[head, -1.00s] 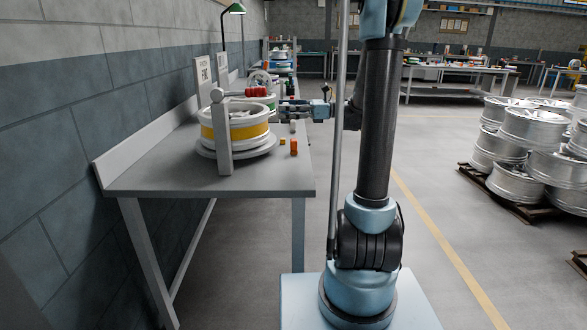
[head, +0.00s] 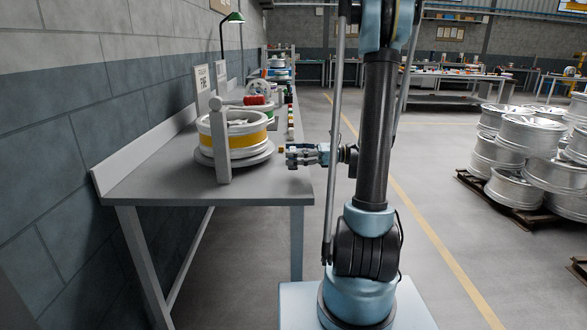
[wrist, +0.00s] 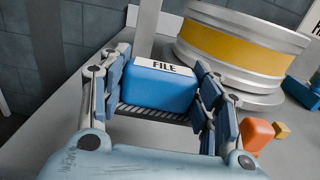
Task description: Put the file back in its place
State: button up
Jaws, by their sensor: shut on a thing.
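In the wrist view a blue block (wrist: 158,90) with a white label reading FILE sits between the two fingers of my gripper (wrist: 160,98). The fingers are shut on its left and right sides. The label faces up. In the head view my gripper (head: 293,156) is over the right edge of the grey bench (head: 150,185), beside the stacked wheel. The block is too small there to make out clearly. I cannot tell any separate place for the file.
A wheel with a yellow band (head: 248,140) stands on the bench behind a grey post (head: 219,145). Small orange and yellow pieces (wrist: 258,136) lie near my right finger. A red roll (head: 255,99) is behind the wheel. Wheels on a pallet (head: 520,165) stand at right.

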jog(key=shift+f, duration=2.25)
jog(key=o, duration=1.1)
jog(key=shift+c, duration=0.2)
jog(key=shift+d, duration=0.1)
